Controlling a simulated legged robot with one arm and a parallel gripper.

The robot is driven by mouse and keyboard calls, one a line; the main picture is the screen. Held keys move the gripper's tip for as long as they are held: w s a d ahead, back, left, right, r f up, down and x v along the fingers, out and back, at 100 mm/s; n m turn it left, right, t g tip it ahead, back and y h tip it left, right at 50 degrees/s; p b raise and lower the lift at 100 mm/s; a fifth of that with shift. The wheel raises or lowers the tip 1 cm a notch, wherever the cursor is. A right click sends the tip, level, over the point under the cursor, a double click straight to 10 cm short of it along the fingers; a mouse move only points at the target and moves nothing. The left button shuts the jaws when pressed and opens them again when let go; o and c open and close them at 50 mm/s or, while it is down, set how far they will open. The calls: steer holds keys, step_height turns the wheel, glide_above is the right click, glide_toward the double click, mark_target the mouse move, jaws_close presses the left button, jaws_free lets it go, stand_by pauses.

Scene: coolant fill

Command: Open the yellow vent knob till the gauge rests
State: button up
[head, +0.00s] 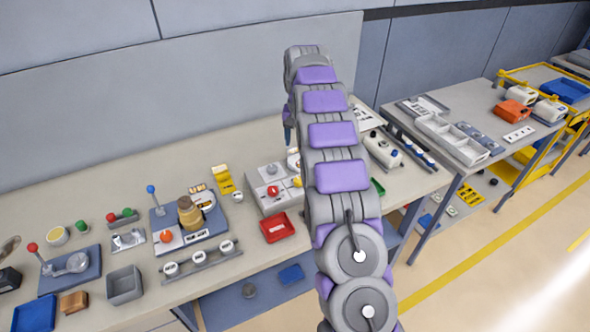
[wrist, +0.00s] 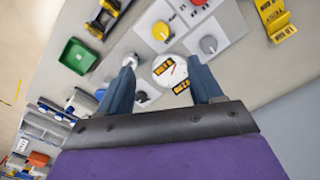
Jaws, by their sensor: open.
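The yellow vent knob (wrist: 162,31) sits on a white plate in the wrist view, above and apart from my fingers. In the head view the yellow knob (head: 297,182) shows beside my arm. The round white gauge (wrist: 170,71) has a red needle and yellow labels; it appears between my fingertips in the wrist view. Its reading is too small to tell. My gripper (wrist: 160,66) is open and empty, its two dark blue fingers spread apart. In the head view my arm hides most of the gripper and part of the gauge.
A grey knob (wrist: 208,45) and a red knob (wrist: 198,3) are close to the yellow one. A green tray (wrist: 79,56) lies at the left of the wrist view. A red tray (head: 277,228) stands at the bench front, and a yellow-labelled block (head: 223,179) stands left of the knob panel.

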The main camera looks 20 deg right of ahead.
mark_target(299, 179)
step_height(299, 179, down, 17)
steer(key=b, duration=0.3)
steer(key=shift+f, duration=0.2)
steer(key=c, duration=1.1)
